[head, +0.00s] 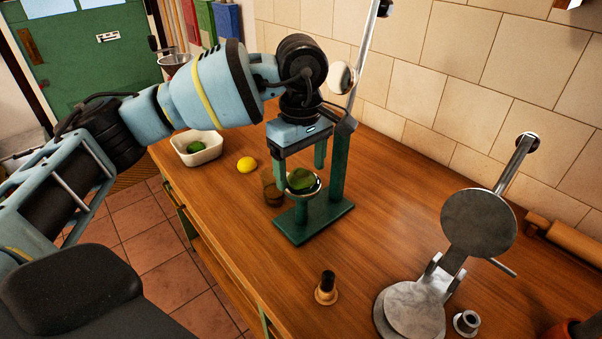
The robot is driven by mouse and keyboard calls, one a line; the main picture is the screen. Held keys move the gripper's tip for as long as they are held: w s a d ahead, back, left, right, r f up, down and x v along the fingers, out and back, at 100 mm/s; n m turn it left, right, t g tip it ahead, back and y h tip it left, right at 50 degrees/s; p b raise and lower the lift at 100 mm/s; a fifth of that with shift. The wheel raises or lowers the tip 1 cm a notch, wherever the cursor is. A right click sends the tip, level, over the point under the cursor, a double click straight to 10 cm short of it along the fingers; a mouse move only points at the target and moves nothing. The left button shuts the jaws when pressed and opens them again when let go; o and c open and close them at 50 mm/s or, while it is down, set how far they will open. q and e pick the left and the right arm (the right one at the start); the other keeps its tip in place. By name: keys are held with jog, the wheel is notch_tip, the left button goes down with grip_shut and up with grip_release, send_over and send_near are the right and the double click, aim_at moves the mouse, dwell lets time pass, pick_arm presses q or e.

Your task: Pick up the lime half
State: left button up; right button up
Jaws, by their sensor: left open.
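The lime half (301,179) is a green piece sitting in the round metal cup of a dark green upright press (338,175). My left gripper (300,172) points down over the cup, open, with one finger to the left of the lime half and the other behind it to the right. I cannot tell whether either finger touches it. Another green fruit (195,147) lies in a white bowl (208,155) at the left; whether it is whole or a half is unclear. My right gripper is not in view.
A yellow lemon (247,164) and a brownish glass (272,192) stand left of the press. A metal tortilla-style press (420,300) and a small wooden-based tamper (326,288) stand in front. The tiled wall (460,90) runs behind the wooden counter (370,225).

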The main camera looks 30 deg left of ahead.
aim_at(302, 169)
pick_arm(q)
jog(key=shift+c, duration=0.4)
jog(key=c, duration=1.1)
jog(key=shift+o, duration=0.2)
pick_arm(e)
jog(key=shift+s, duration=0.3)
pick_arm(q)
jog(key=shift+r, duration=0.15)
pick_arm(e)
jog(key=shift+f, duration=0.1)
pick_arm(q)
jog(key=shift+r, duration=0.6)
notch_tip(302, 169, up, 2)
jog(key=shift+s+d+r, duration=0.1)
jog(key=s+d+r+b, duration=0.1)
jog(key=s+d, duration=0.7)
jog(key=s, duration=0.5)
jog(key=shift+s+r, duration=0.15)
jog(key=shift+s, duration=0.15)
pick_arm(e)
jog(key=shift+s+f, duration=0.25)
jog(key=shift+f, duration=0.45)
